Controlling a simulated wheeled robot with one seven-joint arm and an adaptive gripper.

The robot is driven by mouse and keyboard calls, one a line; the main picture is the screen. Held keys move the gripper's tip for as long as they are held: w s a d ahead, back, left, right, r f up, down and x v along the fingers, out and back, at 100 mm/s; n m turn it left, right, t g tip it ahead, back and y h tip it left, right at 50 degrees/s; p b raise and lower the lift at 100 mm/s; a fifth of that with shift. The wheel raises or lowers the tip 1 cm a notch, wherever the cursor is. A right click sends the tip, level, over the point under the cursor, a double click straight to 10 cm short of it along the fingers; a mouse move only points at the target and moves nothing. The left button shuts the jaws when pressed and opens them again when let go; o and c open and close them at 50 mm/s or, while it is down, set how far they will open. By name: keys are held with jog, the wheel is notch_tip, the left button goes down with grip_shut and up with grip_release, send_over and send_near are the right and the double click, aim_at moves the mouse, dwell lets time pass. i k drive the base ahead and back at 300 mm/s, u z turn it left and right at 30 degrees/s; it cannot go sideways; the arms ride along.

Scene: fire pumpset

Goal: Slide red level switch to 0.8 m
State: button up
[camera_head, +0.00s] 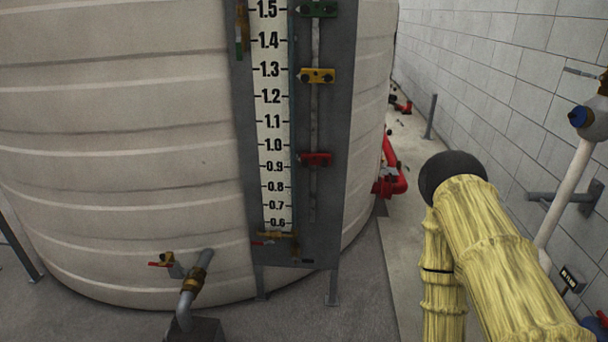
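The red level switch (316,159) is clamped on a thin vertical rod (314,120), to the right of the white level scale (273,120). It sits between the 0.9 and 1.0 marks, nearer 0.9. The 0.8 mark is lower on the scale, and the rod beside it is bare. A yellow switch (318,75) is higher, a little below 1.3, and a green switch (318,8) is near 1.5 at the top. My arm, in a yellow sleeve with a dark rounded end, is at the lower right, apart from the switches. My gripper does not show.
The scale and rod are on a grey panel (340,140) in front of a large cream tank (120,130). A pipe with a valve (194,283) stands at the lower left. Red pipework (391,175) is behind the panel. A block wall (500,80) with pipes bounds the right.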

aim_at(307, 158)
jog(key=u, duration=0.4)
jog(key=i, duration=1.15)
jog(key=z, duration=0.5)
